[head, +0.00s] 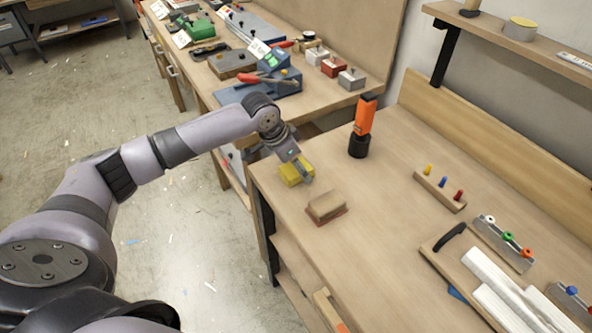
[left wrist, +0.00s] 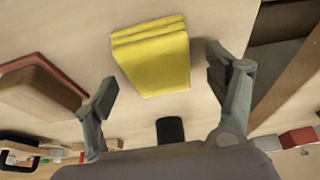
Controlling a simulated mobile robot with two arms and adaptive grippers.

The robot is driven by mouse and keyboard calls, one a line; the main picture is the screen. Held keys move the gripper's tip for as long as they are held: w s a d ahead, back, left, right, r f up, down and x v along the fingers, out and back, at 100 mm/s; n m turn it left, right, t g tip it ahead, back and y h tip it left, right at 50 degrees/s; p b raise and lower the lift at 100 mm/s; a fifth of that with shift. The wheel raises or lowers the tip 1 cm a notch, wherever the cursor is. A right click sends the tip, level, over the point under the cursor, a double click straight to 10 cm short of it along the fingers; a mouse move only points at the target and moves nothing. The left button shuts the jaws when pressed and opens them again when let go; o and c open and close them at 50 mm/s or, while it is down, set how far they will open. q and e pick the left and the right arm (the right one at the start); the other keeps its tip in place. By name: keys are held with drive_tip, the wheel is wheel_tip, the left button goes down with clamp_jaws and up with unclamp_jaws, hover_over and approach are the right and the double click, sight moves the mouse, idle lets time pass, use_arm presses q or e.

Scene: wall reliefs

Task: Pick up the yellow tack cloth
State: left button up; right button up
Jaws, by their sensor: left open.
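The yellow tack cloth (head: 296,171) is a small folded block lying on the wooden workbench near its left corner. In the left wrist view the cloth (left wrist: 152,55) lies ahead of the fingertips, roughly between their lines. My left gripper (head: 296,167) is right over the cloth in the head view and hides part of it. In the left wrist view my left gripper (left wrist: 163,86) is open, with its two fingers spread wide and nothing held. Whether the fingers touch the cloth cannot be told. My right gripper is not in view.
A brown block with a reddish base (head: 326,207) lies close to the cloth. An orange and black tool (head: 363,127) stands upright behind. A rack of coloured pegs (head: 441,189) and white rolls (head: 497,283) are at the right. The bench middle is clear.

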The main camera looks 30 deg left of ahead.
use_arm(q)
drive_tip(key=shift+f+p, duration=0.25)
drive_tip(key=shift+p, duration=0.05)
idle(0.4)
drive_tip(key=shift+c, duration=0.2)
drive_tip(key=c, duration=1.1)
drive_tip(key=shift+r+b, duration=0.15)
drive_tip(key=shift+b, duration=0.4)
wheel_tip(320, 180, up, 20)
drive_tip(key=shift+r, duration=0.15)
drive_tip(key=o, duration=0.6)
drive_tip(key=shift+c, duration=0.2)
drive_tip(key=c, duration=0.5)
